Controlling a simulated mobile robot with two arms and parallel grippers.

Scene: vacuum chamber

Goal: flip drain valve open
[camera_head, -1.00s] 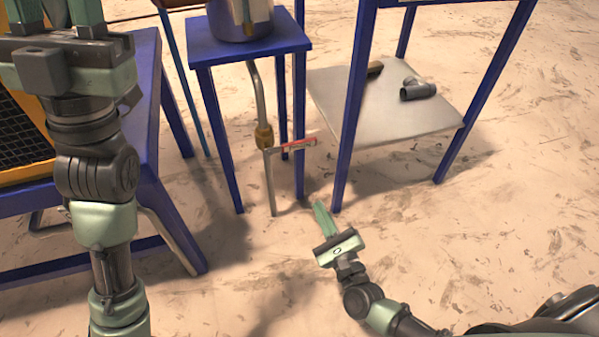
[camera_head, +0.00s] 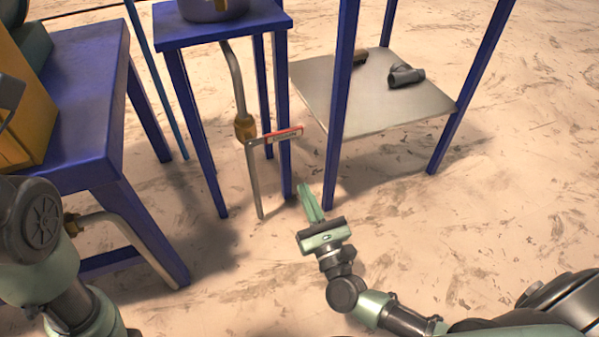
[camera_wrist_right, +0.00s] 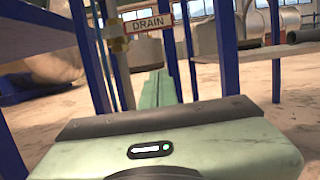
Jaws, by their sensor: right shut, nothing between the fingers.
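The drain valve (camera_head: 245,127) is a brass fitting on a bent metal pipe hanging below a small blue stand. Its red lever (camera_head: 285,134) sticks out to the right, close to level. In the right wrist view the lever bears a "DRAIN" label (camera_wrist_right: 146,22), beside the brass body (camera_wrist_right: 117,43). My right gripper (camera_head: 307,190) is below and to the right of the lever in the head view, apart from it. Its green fingers (camera_wrist_right: 158,88) are together and empty, pointing toward the valve area. My left arm shows at the lower left, but its gripper is out of frame.
Blue stand legs (camera_head: 283,115) flank the pipe. A blue frame (camera_head: 338,130) with a grey shelf (camera_head: 345,100) holding a pipe fitting (camera_head: 406,75) stands right. A blue table (camera_head: 85,95) is at left.

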